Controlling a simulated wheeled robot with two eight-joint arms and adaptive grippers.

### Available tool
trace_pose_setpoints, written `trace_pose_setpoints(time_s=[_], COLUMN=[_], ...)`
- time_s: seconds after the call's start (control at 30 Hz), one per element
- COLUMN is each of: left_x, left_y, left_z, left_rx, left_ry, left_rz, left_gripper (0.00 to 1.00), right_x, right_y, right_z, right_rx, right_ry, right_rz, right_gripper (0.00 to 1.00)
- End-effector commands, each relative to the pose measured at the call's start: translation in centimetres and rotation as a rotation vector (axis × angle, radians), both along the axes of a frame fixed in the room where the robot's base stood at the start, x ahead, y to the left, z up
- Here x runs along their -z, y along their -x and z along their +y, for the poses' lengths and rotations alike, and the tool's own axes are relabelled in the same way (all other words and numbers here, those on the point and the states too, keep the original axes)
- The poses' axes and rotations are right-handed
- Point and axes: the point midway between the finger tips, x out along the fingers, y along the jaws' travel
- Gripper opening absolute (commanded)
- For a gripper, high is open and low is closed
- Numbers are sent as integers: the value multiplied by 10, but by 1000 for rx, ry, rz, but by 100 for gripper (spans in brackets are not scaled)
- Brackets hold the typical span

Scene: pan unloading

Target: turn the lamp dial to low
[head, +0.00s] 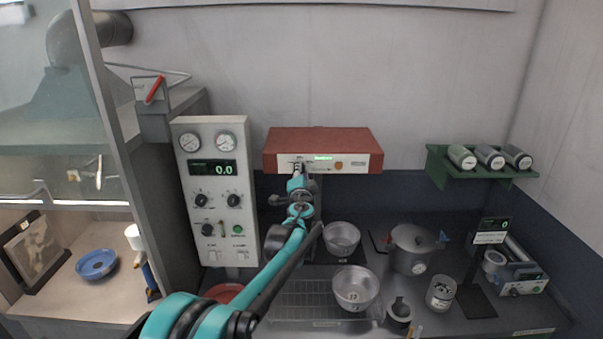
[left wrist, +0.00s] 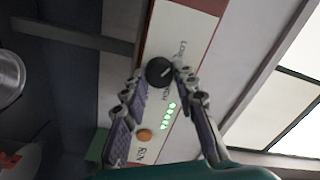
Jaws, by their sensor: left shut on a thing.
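The lamp (head: 323,143) is a red box with a white front panel, high at the middle of the back wall in the head view. Its dial (left wrist: 159,71) is a round black knob in the left wrist view, with printed lettering beside it. My left gripper (head: 297,170) reaches up to the left part of the panel and covers the dial in the head view. In the left wrist view my left gripper (left wrist: 160,76) has its fingertips on both sides of the dial and is shut on it. The dial's pointer is too small to read. My right gripper is not in view.
A green display (left wrist: 168,117) and an orange button (left wrist: 144,135) sit on the panel near the dial. A white control unit (head: 215,190) stands left of the lamp. Metal bowls (head: 355,288) and a lidded pot (head: 411,250) stand below. A shelf of cans (head: 482,170) is at right.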

Motion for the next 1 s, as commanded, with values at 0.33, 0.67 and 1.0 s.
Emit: trace_pose_setpoints(time_s=[0.33, 0.67, 1.0], left_x=[2, 2, 1], left_y=[0, 0, 0], left_z=[0, 0, 0], left_rx=[-1, 0, 0], left_ry=[59, 59, 57], left_rz=[0, 1, 1], left_gripper=[0, 0, 49], right_x=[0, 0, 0], right_y=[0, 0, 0], right_z=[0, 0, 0], right_rx=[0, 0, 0], right_ry=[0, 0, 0], right_rz=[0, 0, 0], right_gripper=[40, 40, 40])
